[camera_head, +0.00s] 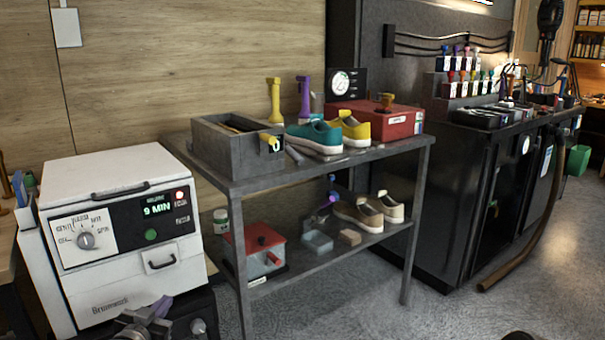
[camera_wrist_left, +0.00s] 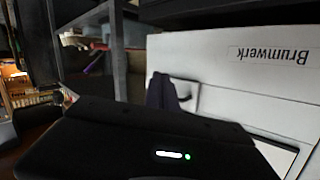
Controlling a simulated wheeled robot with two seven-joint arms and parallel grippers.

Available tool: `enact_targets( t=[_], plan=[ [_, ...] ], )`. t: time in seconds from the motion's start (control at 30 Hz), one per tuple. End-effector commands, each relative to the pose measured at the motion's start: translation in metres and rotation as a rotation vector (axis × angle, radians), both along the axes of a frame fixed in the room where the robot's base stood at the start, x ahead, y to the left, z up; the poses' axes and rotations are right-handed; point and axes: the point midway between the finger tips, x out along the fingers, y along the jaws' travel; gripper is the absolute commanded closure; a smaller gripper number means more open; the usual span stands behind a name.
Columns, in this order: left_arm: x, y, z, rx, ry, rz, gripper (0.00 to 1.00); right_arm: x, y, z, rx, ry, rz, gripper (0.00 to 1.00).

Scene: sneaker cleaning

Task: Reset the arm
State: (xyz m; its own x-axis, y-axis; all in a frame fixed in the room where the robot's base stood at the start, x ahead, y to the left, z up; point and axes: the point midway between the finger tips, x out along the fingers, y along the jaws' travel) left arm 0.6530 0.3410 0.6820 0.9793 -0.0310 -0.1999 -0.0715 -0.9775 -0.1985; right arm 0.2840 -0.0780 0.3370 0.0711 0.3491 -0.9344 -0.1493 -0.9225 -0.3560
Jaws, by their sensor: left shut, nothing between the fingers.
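My left gripper (camera_head: 155,312) is low at the bottom left of the head view, in front of the white machine (camera_head: 125,245). Its purplish fingers are shut with nothing between them. In the left wrist view the dark fingers (camera_wrist_left: 166,93) show against the white front of the machine (camera_wrist_left: 235,75), which appears upside down with the name "Brumwerk". I cannot tell whether they touch it. My right gripper does not show.
A grey two-level shelf (camera_head: 330,160) stands right of the machine. It holds teal (camera_head: 315,136) and yellow (camera_head: 352,128) shoes, a grey box (camera_head: 225,150), a red case (camera_head: 395,122) and, below, beige shoes (camera_head: 360,213). The floor (camera_head: 350,310) in front is clear.

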Motion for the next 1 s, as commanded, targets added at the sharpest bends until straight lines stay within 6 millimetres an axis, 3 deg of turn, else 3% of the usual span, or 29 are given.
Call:
enact_targets(
  t=[0.03,0.2,0.27,0.4,0.5,0.6,0.87,1.0],
  plan=[
    [-0.011,-0.015,-0.038,-0.079,0.094,0.010,1.00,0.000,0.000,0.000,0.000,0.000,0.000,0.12],
    [-0.066,-0.073,-0.154,-0.319,0.418,0.057,1.00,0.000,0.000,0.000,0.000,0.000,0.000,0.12],
    [-0.094,-0.096,-0.190,-0.388,0.533,0.074,1.00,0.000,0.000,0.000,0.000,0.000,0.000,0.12],
    [-0.168,-0.151,-0.259,-0.510,0.798,0.111,1.00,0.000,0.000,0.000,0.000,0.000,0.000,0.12],
    [-0.221,-0.184,-0.291,-0.559,0.961,0.132,1.00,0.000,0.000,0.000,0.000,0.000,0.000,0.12],
    [-0.268,-0.209,-0.313,-0.581,1.093,0.143,1.00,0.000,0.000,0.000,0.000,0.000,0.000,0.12],
    [-0.373,-0.262,-0.345,-0.540,1.349,0.088,1.00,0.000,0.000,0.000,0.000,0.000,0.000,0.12],
    [-0.371,-0.264,-0.299,-0.533,1.345,0.078,1.00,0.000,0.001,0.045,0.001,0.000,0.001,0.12]
  ],
)
